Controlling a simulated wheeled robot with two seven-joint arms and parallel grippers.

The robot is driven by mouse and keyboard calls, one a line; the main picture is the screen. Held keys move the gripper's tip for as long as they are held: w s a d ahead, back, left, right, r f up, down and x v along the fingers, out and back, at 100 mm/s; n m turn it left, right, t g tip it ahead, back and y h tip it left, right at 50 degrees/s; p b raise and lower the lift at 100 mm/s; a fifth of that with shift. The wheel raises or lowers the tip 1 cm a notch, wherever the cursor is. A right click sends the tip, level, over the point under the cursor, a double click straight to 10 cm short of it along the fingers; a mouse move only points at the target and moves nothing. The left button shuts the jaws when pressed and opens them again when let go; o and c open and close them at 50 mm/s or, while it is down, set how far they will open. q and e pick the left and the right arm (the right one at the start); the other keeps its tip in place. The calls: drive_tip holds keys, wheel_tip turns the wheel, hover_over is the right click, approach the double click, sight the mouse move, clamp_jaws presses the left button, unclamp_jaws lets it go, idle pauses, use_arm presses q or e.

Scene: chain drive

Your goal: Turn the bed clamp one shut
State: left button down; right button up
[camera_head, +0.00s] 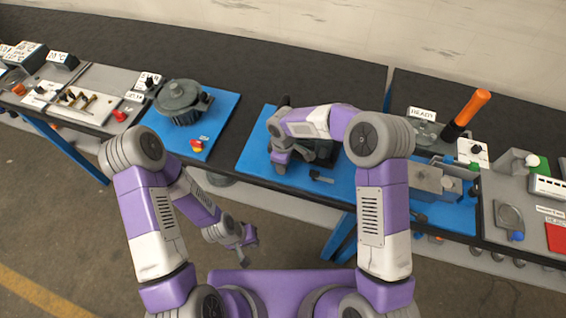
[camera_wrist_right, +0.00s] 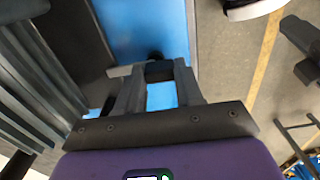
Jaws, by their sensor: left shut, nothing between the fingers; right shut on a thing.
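My right gripper (camera_head: 281,168) points down at the front edge of the middle blue mat, beside a dark machine mostly hidden by my right arm. In the right wrist view its fingers (camera_wrist_right: 158,82) close around a dark block-shaped handle (camera_wrist_right: 158,70). It seems to be the handle of bed clamp one. A short grey bar shows to its left; how far the clamp is turned I cannot tell. A similar small black handle (camera_head: 320,176) sits to the right on the mat. My left gripper (camera_head: 247,240) is shut and empty, low in front of the bench.
The blue mat (camera_head: 252,148) lies on the dark bench. A grey round housing (camera_head: 180,101) stands on the left mat. A grey vise-like block (camera_head: 432,179) and an orange-handled tool (camera_head: 468,112) are at the right. The floor in front is clear.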

drive_tip(key=shift+n, duration=0.3)
drive_tip(key=o, duration=1)
drive_tip(key=shift+o, duration=0.2)
drive_tip(key=shift+r, duration=0.1)
wheel_tip(320, 180, up, 8)
drive_tip(key=shift+f, duration=0.25)
